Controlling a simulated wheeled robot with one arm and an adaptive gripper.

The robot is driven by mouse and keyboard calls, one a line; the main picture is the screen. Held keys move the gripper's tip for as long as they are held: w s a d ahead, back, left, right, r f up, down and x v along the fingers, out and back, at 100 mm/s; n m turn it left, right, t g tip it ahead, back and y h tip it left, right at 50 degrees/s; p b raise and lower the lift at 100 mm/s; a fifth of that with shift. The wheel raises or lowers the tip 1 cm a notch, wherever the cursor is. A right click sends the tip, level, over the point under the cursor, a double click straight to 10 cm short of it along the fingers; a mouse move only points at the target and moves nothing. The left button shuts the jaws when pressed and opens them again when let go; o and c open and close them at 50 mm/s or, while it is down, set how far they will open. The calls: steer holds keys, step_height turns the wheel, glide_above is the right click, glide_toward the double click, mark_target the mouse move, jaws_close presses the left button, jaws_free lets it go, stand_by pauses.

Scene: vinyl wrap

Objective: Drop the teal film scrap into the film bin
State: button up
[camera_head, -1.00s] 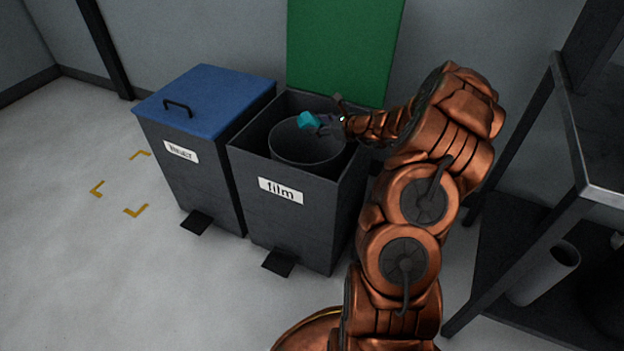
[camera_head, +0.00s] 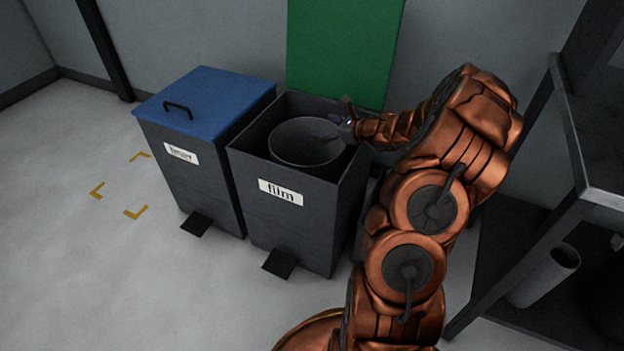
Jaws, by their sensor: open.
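The film bin (camera_head: 300,235) is a dark grey open-topped box with a white "film" label, and a round grey liner (camera_head: 300,155) sits inside it. My gripper (camera_head: 336,128) is over the right rear part of the bin's opening, at the liner's rim in the picture. It is open, with no scrap seen in it. The teal film scrap is not visible now; the inside bottom of the liner is hidden by its front wall.
A similar bin with a closed blue lid (camera_head: 205,100) stands directly left of the film bin. Floor at left is clear.

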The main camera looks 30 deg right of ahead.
steer(key=v, duration=0.9)
steer(key=shift+r, duration=0.1)
steer(key=s+a+r+n+g+y+p, duration=0.1)
steer(key=a+r+n+g+y+p, duration=0.1)
steer(key=a+r+n+p, duration=0.5)
steer(key=s+a+r+n+g+y+p, duration=0.1)
steer(key=s+a+r+n+g, duration=0.3)
steer(key=a, duration=0.7)
steer(key=w+a+r+n+g+y+p, duration=0.15)
steer(key=a+r+p, duration=0.25)
steer(key=a+r, duration=0.45)
steer(key=s+a+r+n+g+h+p, duration=0.1)
steer(key=s+a+r+n+g+p, duration=0.1)
steer(key=s+a+r+n+p, duration=0.35)
steer(key=s+a+r+n+g+h+p, duration=0.1)
steer(key=s+a+r+n+g+p, duration=0.15)
steer(key=s, duration=0.55)
steer(key=s+a+r+n+g+h+p, duration=0.1)
steer(key=s+a+r+n+g+p, duration=0.1)
steer(key=s+a+r+n+p, duration=0.25)
steer(key=s+d+r+n+h+p, duration=0.2)
steer(key=s+d+r+p, duration=0.1)
steer(key=s, duration=0.3)
steer(key=s+d+r+n+h+p, duration=0.3)
steer(key=s+r+p, duration=0.1)
steer(key=s, duration=0.3)
steer(key=shift+d+g+p, duration=0.35)
steer(key=shift+g+p, duration=0.05)
steer(key=shift+p, duration=0.25)
